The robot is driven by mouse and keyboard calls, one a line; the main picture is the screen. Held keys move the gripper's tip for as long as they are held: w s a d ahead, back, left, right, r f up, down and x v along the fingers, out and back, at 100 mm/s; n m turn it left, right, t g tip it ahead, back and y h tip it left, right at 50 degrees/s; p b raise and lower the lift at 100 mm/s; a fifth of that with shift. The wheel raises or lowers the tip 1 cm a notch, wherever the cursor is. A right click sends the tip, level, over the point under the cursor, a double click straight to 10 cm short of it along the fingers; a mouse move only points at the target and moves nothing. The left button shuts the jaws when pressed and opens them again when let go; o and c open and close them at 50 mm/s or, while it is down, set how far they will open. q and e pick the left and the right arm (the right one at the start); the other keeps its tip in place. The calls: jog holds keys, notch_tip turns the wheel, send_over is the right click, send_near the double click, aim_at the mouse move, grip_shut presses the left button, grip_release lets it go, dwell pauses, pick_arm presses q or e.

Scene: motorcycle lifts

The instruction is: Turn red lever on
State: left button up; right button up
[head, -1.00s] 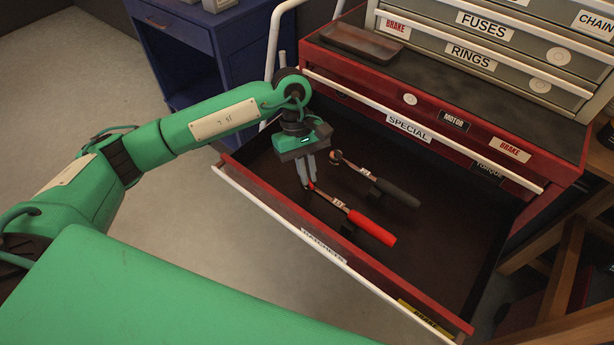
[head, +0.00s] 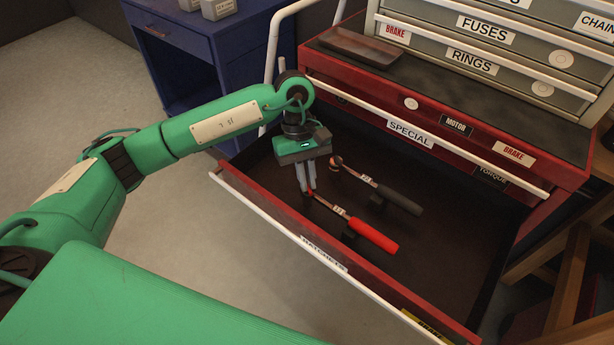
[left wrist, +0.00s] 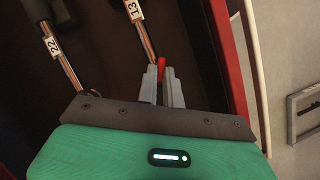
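A ratchet with a red handle (head: 372,235) and a tag marked 13 (left wrist: 134,10) lies in the open drawer. A small red lever (left wrist: 162,66) stands at its head. My left gripper (head: 308,189) points down over this head. In the left wrist view the red lever shows between the two fingertips (left wrist: 161,75), with only a narrow gap around it. I cannot tell whether the fingers press on it. The ratchet head is partly hidden by the fingers. My right gripper is not in view.
A second ratchet with a dark handle (head: 399,199), tagged 22, lies beside it in the drawer. The drawer's red front wall (head: 270,215) is close to my left gripper. The red cabinet (head: 480,140) rises behind. A blue cabinet (head: 185,60) stands at the back left.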

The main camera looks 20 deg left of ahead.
pick_arm(q)
jog(key=o, duration=0.4)
jog(key=shift+o, duration=0.2)
jog(key=shift+w+a+r, duration=0.1)
jog(key=shift+w+r, duration=0.05)
jog(key=shift+r, duration=0.2)
jog(key=b+v, duration=0.1)
jog(key=v, duration=1.2)
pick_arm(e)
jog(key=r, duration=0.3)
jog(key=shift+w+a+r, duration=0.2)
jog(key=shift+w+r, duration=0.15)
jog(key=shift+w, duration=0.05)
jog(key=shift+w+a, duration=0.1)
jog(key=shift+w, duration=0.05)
